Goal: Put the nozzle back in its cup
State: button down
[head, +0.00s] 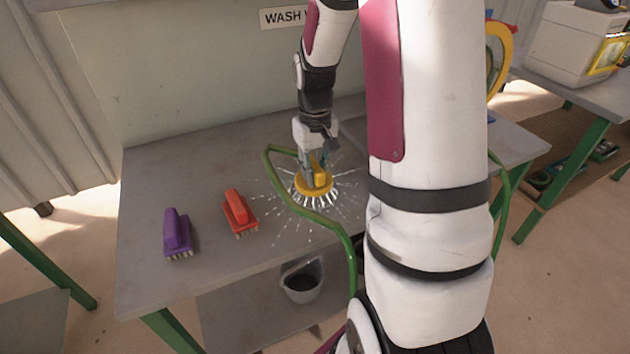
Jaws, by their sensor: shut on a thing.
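The nozzle (315,186) looks like a yellow round head with a yellow upright part. White streaks like water spray fan out from under it over the table. My gripper (314,168) is shut on its upper part, pointing down, with the head just above the tabletop. A green hose (335,226) loops from beside my gripper, passes in front of the nozzle and drops over the table's front edge. I cannot make out a cup for the nozzle on the tabletop. My arm hides the table's right part.
A red brush (238,212) and a purple brush (176,233) stand on the grey table (150,280), left of the nozzle. A pale bucket-like container (301,281) is on the lower shelf. A wall closes the back. The table's left end is clear.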

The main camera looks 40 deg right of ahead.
jog(key=shift+f, duration=1.65)
jog(key=shift+f, duration=0.1)
jog(key=c, duration=1.4)
grip_release()
